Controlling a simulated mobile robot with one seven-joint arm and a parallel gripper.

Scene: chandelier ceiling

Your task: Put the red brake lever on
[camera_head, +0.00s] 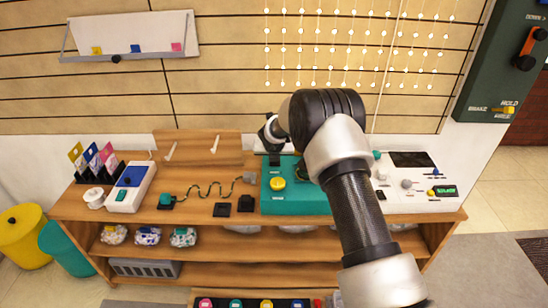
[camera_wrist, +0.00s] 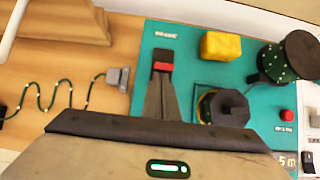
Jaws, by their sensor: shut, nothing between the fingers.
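A teal control box (camera_head: 290,198) stands on the wooden bench, and my arm covers part of it. In the wrist view, a small red lever piece (camera_wrist: 162,67) with a dark part beyond it sits on the teal panel (camera_wrist: 140,80), below a small label too blurred to read. My gripper (camera_wrist: 161,84) is shut and empty, its tips right at the near side of the red piece. I cannot tell whether they touch it, nor which position the lever is in. In the head view my gripper (camera_head: 274,158) is over the back left of the teal box.
A yellow block (camera_wrist: 221,46), a black knob (camera_wrist: 229,107), a dark spool with green lights (camera_wrist: 284,60) and a red button (camera_wrist: 287,116) are right of my gripper. A grey plug (camera_wrist: 118,78) is at left. A white console (camera_head: 415,185) stands to the right.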

